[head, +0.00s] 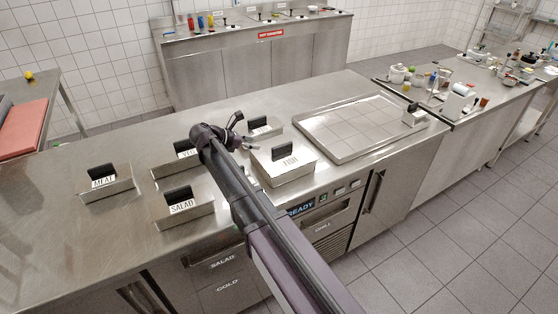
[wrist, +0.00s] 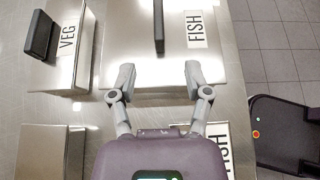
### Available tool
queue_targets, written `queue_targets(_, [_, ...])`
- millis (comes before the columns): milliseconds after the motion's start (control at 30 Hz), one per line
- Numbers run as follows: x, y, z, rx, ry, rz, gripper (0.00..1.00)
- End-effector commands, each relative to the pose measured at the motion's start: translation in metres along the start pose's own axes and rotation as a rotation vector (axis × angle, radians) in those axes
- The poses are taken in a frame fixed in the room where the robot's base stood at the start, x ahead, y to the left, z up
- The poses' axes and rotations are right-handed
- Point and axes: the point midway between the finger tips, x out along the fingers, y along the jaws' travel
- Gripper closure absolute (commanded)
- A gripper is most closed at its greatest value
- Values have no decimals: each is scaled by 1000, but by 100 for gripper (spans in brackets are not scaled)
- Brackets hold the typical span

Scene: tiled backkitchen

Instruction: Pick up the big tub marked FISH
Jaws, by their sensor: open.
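A metal tub marked FISH (head: 285,172) stands on the steel counter, right of my arm in the head view, with a black upright handle on its lid. It also fills the upper middle of the wrist view (wrist: 175,62). A second FISH label (wrist: 218,150) shows at lower right in the wrist view; its tub is mostly hidden by my gripper and by my arm in the head view. My gripper (wrist: 157,80) is open and empty, its fingers over the near edge of the upper FISH tub, apart from the handle. Whether they touch the lid I cannot tell.
A VEG tub (wrist: 68,50) stands close beside the FISH tub. Tubs marked MEAT (head: 105,182) and SALAD (head: 182,208) stand to the left. The counter's far left is clear.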

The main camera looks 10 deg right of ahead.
Motion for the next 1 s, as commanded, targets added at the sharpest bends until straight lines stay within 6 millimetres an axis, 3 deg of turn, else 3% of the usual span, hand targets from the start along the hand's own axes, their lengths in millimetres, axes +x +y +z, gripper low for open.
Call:
queue_targets(600, [76, 0, -2, 2, 1, -1, 37])
queue_targets(1000, [86, 0, 1, 2, 1, -2, 37])
